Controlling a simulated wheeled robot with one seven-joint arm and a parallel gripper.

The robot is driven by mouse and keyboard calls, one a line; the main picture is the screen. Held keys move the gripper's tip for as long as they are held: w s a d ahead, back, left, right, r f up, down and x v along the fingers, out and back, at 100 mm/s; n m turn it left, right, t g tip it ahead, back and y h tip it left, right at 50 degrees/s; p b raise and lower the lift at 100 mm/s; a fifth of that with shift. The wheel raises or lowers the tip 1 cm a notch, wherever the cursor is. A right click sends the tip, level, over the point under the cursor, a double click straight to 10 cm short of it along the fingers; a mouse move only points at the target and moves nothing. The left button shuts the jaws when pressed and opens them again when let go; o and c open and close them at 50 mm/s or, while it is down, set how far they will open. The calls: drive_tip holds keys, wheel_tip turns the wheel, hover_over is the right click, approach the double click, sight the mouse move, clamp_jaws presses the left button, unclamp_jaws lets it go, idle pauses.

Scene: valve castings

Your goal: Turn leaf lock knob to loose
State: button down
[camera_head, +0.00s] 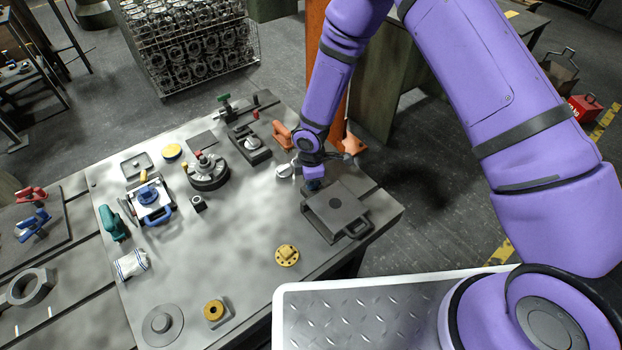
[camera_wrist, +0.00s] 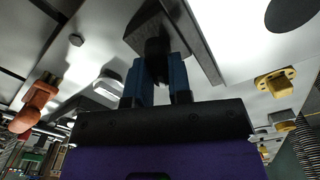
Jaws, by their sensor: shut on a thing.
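My gripper (camera_head: 313,184) reaches down at the back edge of a dark grey fixture with a hinged-looking flat leaf (camera_head: 343,212) on the bench's right side. In the wrist view the two blue fingers of my gripper (camera_wrist: 158,72) are shut on a dark knob (camera_wrist: 156,48) beside the grey plate (camera_wrist: 192,40). I take this to be the leaf lock knob. The fingers cover much of it, so its turn position cannot be read. In the head view the knob is hidden by my gripper. The leaf lies flat, with a handle (camera_head: 359,229) at its front right.
The bench (camera_head: 235,240) has free room in the middle. An orange tool (camera_head: 282,134) and a pale round part (camera_head: 284,171) stand left of my gripper. A yellow flange (camera_head: 287,255) lies in front. A black round fixture (camera_head: 208,175) stands farther left.

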drive_tip(key=shift+n, duration=1.6)
drive_tip(key=c, duration=1)
unclamp_jaws()
drive_tip(key=shift+c, duration=0.2)
drive_tip(key=shift+s, duration=0.1)
